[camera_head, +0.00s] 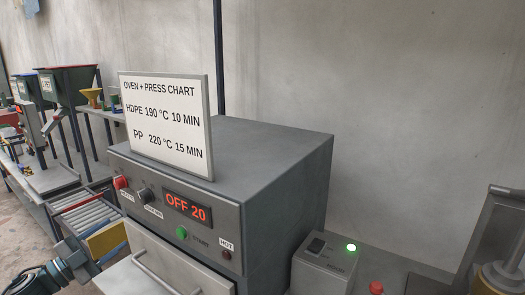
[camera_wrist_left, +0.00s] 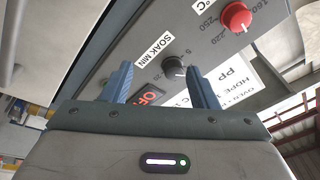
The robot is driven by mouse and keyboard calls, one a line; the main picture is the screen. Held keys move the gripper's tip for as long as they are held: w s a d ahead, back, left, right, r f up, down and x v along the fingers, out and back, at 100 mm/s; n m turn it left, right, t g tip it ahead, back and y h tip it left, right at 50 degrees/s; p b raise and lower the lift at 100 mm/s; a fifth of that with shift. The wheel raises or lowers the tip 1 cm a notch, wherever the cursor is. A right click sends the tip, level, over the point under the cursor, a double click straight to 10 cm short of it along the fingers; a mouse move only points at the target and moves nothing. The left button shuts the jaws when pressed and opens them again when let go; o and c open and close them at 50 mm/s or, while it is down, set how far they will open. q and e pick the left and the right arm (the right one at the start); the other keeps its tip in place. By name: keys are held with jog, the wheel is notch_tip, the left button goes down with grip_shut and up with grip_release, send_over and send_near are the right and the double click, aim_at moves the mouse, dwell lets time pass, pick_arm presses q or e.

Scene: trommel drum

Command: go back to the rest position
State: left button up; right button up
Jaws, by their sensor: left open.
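My left gripper (camera_head: 72,254) is at the lower left of the head view, in front of the oven's left side. In the left wrist view its two blue fingers (camera_wrist_left: 160,78) stand apart with nothing between them. The grey oven (camera_head: 275,150) fills the middle of the head view. Its front has a red knob (camera_head: 121,182), a dark knob (camera_head: 144,195) and a display (camera_head: 187,207) reading OFF 20. In the wrist view, the red knob (camera_wrist_left: 236,17) and the soak knob (camera_wrist_left: 174,65) lie beyond the fingers. My right gripper is out of view.
A chart board (camera_head: 165,122) stands on the oven. The oven door handle (camera_head: 160,272) juts out low in front. A roller conveyor (camera_head: 90,215) is at the left. A grey box (camera_head: 323,268) with a green light stands at the right.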

pick_arm(q)
jog(key=s+d+f+n+g+y, duration=0.1)
jog(key=s+d+f+n+y, duration=0.1)
jog(key=s+f+n+y, duration=0.3)
jog(key=s+d+f+n+g+y, duration=0.1)
jog(key=s+d+f+n+y, duration=0.2)
jog(key=f, duration=0.5)
jog(key=s+d+f+n+g+y, duration=0.1)
jog(key=s+d+f+n+y, duration=0.1)
jog(key=f+n+y, duration=0.35)
jog(key=s+d+f+n+g, duration=0.1)
jog(key=s+d+f+g, duration=0.2)
jog(key=s, duration=0.5)
jog(key=s+d+f+n+g+h, duration=0.1)
jog(key=s+d+f+g, duration=0.2)
jog(key=s, duration=0.4)
jog(key=s+d+f+n+g, duration=0.15)
jog(key=s+d+g, duration=0.25)
jog(key=s, duration=0.4)
jog(key=a+f+g, duration=0.1)
jog(key=a+f, duration=0.1)
jog(key=f, duration=1.3)
jog(key=a+f+g, duration=0.1)
jog(key=a+f, duration=0.1)
jog(key=f, duration=1.4)
jog(key=s+f, duration=1.7)
jog(key=f, duration=0.2)
jog(key=shift+s+a+g, duration=0.4)
